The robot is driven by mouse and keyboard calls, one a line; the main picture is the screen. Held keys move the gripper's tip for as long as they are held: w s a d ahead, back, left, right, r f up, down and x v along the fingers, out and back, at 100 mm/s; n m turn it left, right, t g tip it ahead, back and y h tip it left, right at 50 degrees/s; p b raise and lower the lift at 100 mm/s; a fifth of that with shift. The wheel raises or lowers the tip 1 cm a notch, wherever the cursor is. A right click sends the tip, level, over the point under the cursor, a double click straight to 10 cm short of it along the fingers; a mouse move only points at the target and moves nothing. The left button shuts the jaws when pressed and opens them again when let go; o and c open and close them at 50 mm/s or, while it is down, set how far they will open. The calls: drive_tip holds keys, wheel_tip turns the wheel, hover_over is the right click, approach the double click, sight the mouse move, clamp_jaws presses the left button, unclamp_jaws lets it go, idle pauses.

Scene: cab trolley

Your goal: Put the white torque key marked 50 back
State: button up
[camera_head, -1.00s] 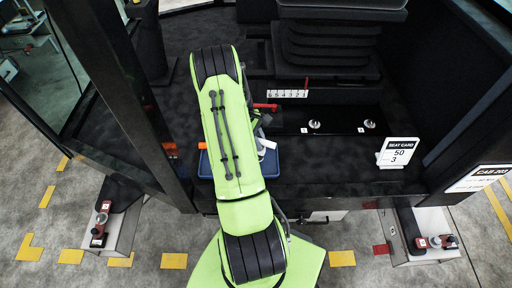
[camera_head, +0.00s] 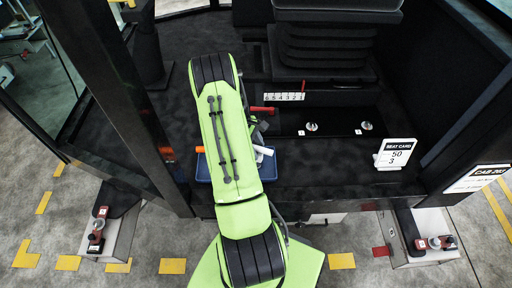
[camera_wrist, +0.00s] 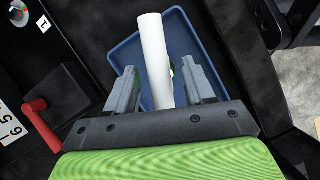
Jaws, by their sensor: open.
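The white torque key (camera_wrist: 153,50) shows in the wrist view as a plain white cylinder over the blue tray (camera_wrist: 195,45). It lies between the two grey fingers of my gripper (camera_wrist: 159,68), which are apart, with a gap visible at least on its left side. No number is legible on it. A white end of it (camera_head: 263,150) shows in the head view beside my green arm, above the blue tray (camera_head: 203,170). My arm hides the gripper and most of the tray there. A small green bit shows beside the key in the wrist view.
A red lever (camera_head: 262,110) stands beside the numbered strip (camera_head: 285,97). Two silver knobs (camera_head: 312,126) sit on the black panel to the right. A seat card (camera_head: 395,153) reads 50 and 3. A dark post (camera_head: 110,95) stands left of my arm.

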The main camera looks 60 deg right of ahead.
drive_tip(key=p+v, duration=0.2)
drive_tip(key=v, duration=0.9)
drive_tip(key=shift+w+r, duration=0.15)
drive_tip(key=shift+r, duration=0.15)
drive_tip(key=shift+f, duration=0.1)
